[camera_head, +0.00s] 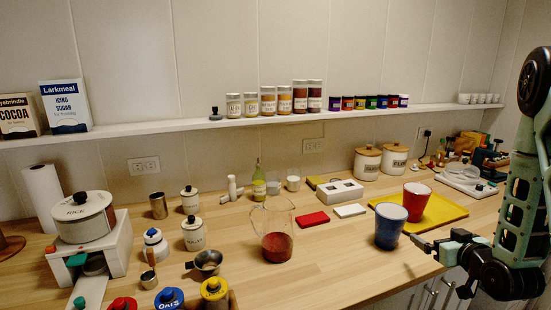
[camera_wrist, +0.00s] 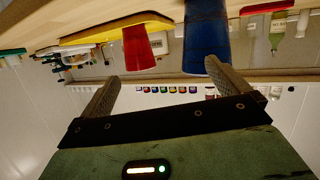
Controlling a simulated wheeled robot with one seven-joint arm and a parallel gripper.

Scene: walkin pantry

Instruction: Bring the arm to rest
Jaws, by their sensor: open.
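My gripper (camera_head: 424,243) is at the front right of the counter, at the end of my arm on the right. It is open, and in the wrist view its two fingers (camera_wrist: 163,72) stand apart with nothing held between them. A blue cup (camera_head: 390,228) stands upright on the counter just left of the fingers. A red cup (camera_head: 416,203) stands behind it on the yellow tray (camera_head: 450,211). The wrist view is upside down and shows the blue cup (camera_wrist: 206,30) beyond one finger and the red cup (camera_wrist: 138,50) beyond the gap.
A glass jug (camera_head: 277,245) with red contents stands mid-counter. A red block (camera_head: 313,219) and a white block (camera_head: 349,211) lie behind it. Canisters (camera_head: 394,160) line the back wall below a shelf (camera_head: 180,127) of jars. Bare wood lies between jug and blue cup.

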